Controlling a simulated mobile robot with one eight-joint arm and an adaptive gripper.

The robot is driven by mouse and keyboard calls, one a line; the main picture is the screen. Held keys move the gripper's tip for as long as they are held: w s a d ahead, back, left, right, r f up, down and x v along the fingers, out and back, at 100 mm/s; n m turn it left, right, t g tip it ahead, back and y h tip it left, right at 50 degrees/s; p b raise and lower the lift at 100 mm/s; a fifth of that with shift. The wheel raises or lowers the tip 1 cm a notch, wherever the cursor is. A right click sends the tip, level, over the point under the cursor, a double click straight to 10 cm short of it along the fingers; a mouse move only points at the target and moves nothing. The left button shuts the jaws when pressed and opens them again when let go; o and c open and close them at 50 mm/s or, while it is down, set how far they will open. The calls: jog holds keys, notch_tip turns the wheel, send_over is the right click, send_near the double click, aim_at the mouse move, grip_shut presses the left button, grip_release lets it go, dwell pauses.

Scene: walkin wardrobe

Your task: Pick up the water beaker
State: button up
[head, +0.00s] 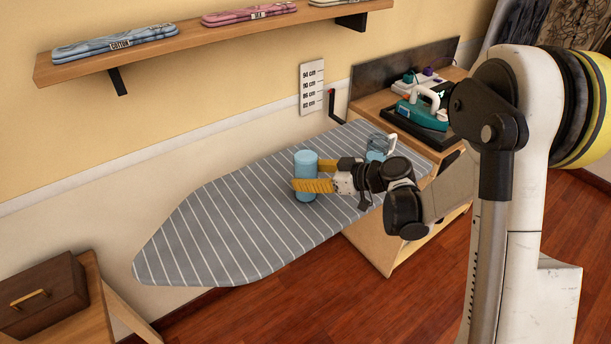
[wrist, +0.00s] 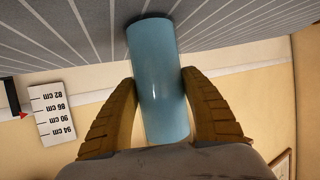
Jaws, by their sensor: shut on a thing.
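A plain light-blue cylinder (head: 305,160), shaped like a beaker, is upright over the grey striped ironing board (head: 225,225). My gripper (head: 312,175) is shut on its sides, one yellow finger on each side. In the wrist view the cylinder (wrist: 158,85) sits between the two fingers (wrist: 160,105), with its far end close to the board. I cannot tell whether it touches the board. A clear bluish vessel with a pale handle (head: 379,144) stands behind my wrist, partly hidden. I cannot tell for sure which of the two is the water beaker.
A teal iron (head: 418,113) rests on a dark tray on the wooden cabinet at the right. A height scale (head: 312,86) is on the wall behind the board. A shelf (head: 200,45) with folded cloths runs above. The board's left end is clear.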

aim_at(306, 163)
jog(key=shift+r+p, duration=1.05)
jog(key=shift+r, duration=1.05)
jog(key=w+d+r+p, duration=0.3)
jog(key=d+r, duration=0.3)
jog(key=d, duration=0.4)
jog(key=shift+w+d+r+p, duration=0.25)
jog(key=shift+w+p, duration=0.15)
jog(key=shift+w, duration=0.45)
jog(key=shift+d, duration=0.1)
jog(key=shift+r, duration=0.1)
